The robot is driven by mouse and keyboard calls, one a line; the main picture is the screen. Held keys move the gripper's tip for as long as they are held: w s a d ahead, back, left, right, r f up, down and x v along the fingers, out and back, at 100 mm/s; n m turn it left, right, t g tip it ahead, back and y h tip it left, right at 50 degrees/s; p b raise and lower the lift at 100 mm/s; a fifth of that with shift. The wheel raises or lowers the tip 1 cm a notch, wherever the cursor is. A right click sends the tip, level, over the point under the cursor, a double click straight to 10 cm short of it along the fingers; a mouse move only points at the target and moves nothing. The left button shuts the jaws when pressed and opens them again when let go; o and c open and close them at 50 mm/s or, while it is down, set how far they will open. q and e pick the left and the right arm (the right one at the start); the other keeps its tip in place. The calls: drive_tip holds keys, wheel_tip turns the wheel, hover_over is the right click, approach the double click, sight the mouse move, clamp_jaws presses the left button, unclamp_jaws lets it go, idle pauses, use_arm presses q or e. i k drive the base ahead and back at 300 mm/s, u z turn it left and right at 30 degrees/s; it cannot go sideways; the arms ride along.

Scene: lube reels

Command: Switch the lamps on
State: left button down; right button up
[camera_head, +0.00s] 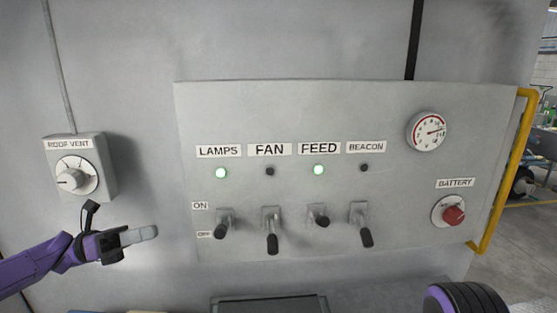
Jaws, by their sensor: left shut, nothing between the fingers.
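A grey control panel (400,190) fills the middle. Under its LAMPS label (218,151) a green light (221,173) is lit. Below it, the LAMPS switch (221,228) has a short-looking lever with a dark tip, seen nearly end-on like the FEED lever, beside the ON and OFF marks. My left gripper (151,233) is shut and empty, its fingertips pointing right. It is left of the LAMPS switch and apart from it in the picture. My right gripper does not show.
The FAN switch (271,240) and BEACON switch (364,235) hang down with unlit lights. The FEED switch (320,218) has a green light lit. A red BATTERY knob (453,215), a gauge (428,131), a yellow rail (507,170) and a ROOF VENT dial (72,178) are nearby.

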sight(220, 232)
drive_tip(key=k, duration=1)
